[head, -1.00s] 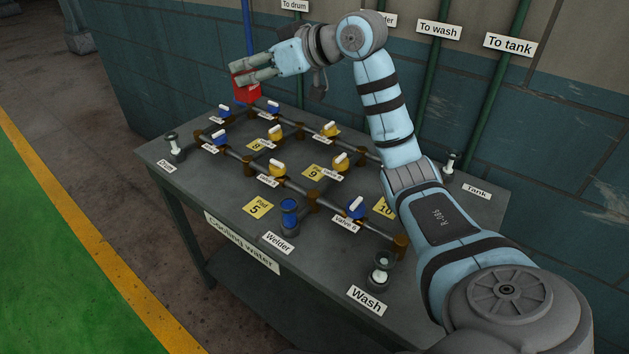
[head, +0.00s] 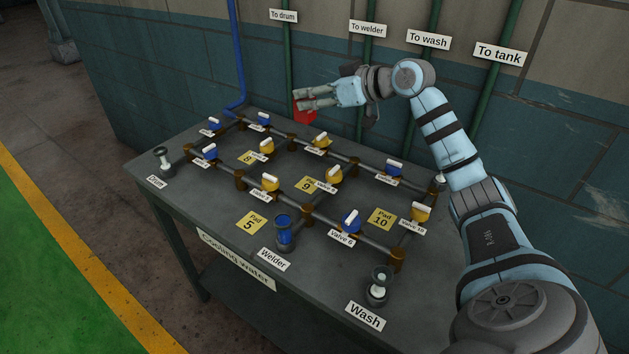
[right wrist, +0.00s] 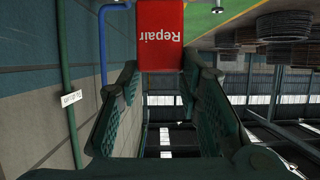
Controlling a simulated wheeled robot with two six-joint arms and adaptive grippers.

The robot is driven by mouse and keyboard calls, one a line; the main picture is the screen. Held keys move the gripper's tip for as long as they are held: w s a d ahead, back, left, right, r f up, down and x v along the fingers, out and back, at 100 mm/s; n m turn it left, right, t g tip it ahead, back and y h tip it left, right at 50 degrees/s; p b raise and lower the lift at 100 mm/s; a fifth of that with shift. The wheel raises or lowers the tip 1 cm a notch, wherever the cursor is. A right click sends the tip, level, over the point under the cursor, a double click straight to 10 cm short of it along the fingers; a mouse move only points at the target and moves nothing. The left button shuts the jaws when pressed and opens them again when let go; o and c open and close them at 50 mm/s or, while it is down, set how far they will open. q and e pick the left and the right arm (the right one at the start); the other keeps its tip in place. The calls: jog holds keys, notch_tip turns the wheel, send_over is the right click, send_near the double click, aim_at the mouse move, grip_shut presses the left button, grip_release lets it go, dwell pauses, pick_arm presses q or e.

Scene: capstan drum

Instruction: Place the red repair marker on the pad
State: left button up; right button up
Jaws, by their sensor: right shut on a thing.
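The red repair marker (head: 305,112) is held in my right gripper (head: 306,99), which is shut on it above the back part of the table. In the right wrist view the marker (right wrist: 160,38) shows its red face with the word "Repair" upside down, between the two fingers. The fingers hide part of it in the head view. Yellow pads lie flat on the table: Pad 5 (head: 252,222), Pad 8 (head: 250,157), Pad 9 (head: 309,184) and Pad 10 (head: 382,218). The marker is apart from all of them. My left gripper is not in view.
Cups stand at Drum (head: 162,158), Welder (head: 284,232) and Wash (head: 379,287). A wall with vertical pipes rises behind.

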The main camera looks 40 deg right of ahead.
aim_at(333, 168)
jog(key=f+b, duration=0.1)
jog(key=f, duration=0.5)
jog(key=f+b, duration=0.2)
jog(key=f, duration=0.5)
jog(key=f+b, duration=0.1)
jog(key=f, duration=0.6)
jog(key=shift+s+d+b, duration=0.15)
jog(key=shift+s+b, duration=0.1)
jog(key=shift+b, duration=0.1)
jog(key=o, duration=1.2)
jog(key=shift+r, duration=0.1)
jog(key=shift+s+d+r, duration=0.1)
jog(key=shift+s+d, duration=0.05)
jog(key=shift+s, duration=0.2)
jog(key=p+v, duration=0.2)
jog(key=v, duration=0.4)
jog(key=shift+r, duration=0.2)
jog(key=shift+s+p, duration=0.3)
